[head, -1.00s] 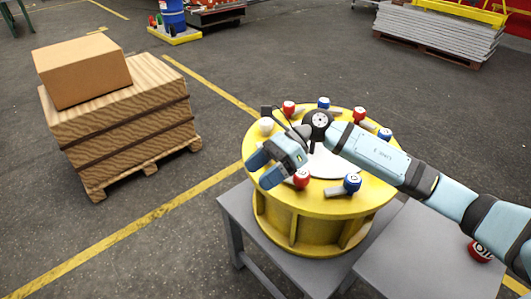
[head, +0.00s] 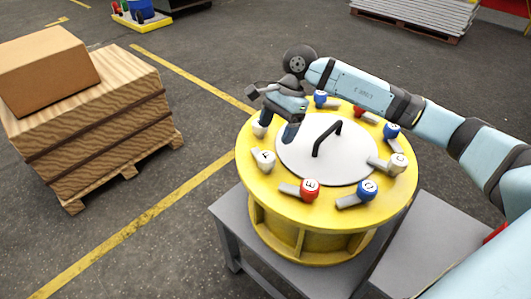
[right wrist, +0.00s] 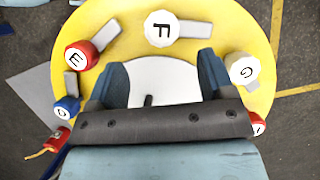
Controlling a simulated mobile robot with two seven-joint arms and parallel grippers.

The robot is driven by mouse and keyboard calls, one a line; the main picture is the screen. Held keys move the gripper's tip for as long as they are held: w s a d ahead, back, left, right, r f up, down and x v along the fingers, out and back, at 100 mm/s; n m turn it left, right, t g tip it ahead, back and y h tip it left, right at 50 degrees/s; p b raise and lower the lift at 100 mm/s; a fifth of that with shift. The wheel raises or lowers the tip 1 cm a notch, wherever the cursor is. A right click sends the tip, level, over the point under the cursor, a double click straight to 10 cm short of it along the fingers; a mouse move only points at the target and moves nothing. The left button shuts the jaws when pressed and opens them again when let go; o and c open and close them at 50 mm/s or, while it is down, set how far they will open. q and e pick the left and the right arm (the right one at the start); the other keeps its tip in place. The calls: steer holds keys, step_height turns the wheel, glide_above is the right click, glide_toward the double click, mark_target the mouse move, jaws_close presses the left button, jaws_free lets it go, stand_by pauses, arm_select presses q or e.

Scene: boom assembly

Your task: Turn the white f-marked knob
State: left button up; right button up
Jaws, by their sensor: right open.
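The white F-marked knob (head: 264,161) sits on the left front rim of the yellow round drum (head: 262,205); its lever points up and left. My right gripper (head: 278,122) is above the drum's left side, behind the F knob in the head view. In the wrist view its blue fingers (right wrist: 163,75) are wide apart and empty, short of the F knob and not touching it. My left gripper is not in view.
A white G knob (right wrist: 243,69) lies close to one finger. A red E knob (head: 309,189), blue D knob (head: 368,188) and white C knob (head: 398,163) share the rim. A black handle (head: 325,139) rises from the white lid. A pallet stack (head: 95,130) stands left.

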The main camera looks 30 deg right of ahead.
mark_target(266, 155)
steer(key=p+x, duration=0.1)
steer(key=x, duration=0.7)
steer(key=shift+w+a+f, duration=0.1)
steer(key=shift+a+f, duration=0.05)
steer(key=shift+f, duration=0.25)
steer(key=c, duration=0.9)
